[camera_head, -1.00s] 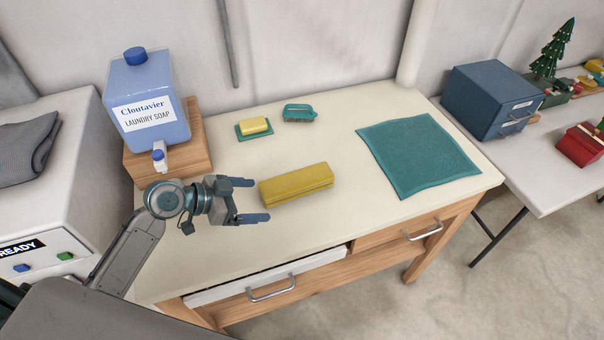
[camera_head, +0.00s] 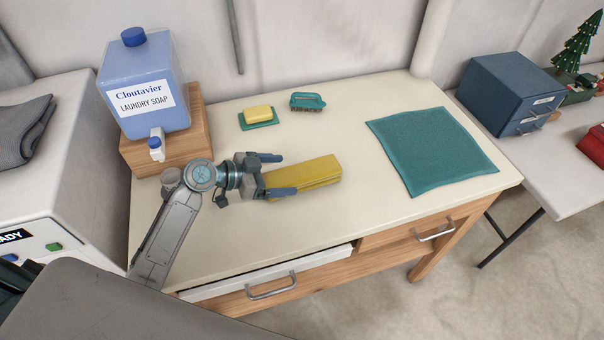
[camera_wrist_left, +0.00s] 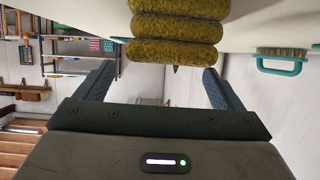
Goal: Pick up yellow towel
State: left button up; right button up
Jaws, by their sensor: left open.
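The yellow towel (camera_head: 306,176) is folded into a long block and lies on the cream tabletop, left of the teal cloth. In the left wrist view its layered end (camera_wrist_left: 180,28) shows at the top, ahead of the fingers. My left gripper (camera_head: 282,174) is open, with its two fingers pointing at the towel's left end. One finger is on the far side and the other overlaps the near left corner of the towel in the head view. I cannot tell whether they touch it. My right gripper is not in view.
The table (camera_head: 300,235) also holds a teal cloth (camera_head: 430,150), a soap bar (camera_head: 258,113) on a teal dish, a teal brush (camera_head: 307,101) and a laundry soap jug (camera_head: 145,85) on a wooden block. A blue drawer box (camera_head: 505,95) stands on the right table.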

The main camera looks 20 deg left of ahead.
aim_at(299, 171)
pick_arm(q)
jog(key=shift+w+d, duration=0.15)
jog(key=shift+w, duration=0.1)
jog(key=p+x, duration=0.3)
jog(key=x, duration=0.1)
jog(key=shift+w+r, duration=0.1)
jog(key=shift+w, duration=0.2)
jog(key=shift+w+d+f, duration=0.1)
jog(key=shift+d+f, duration=0.1)
jog(key=shift+f, duration=0.05)
jog(key=shift+a, duration=0.1)
jog(key=c, duration=1.3)
jog(key=shift+o, duration=0.2)
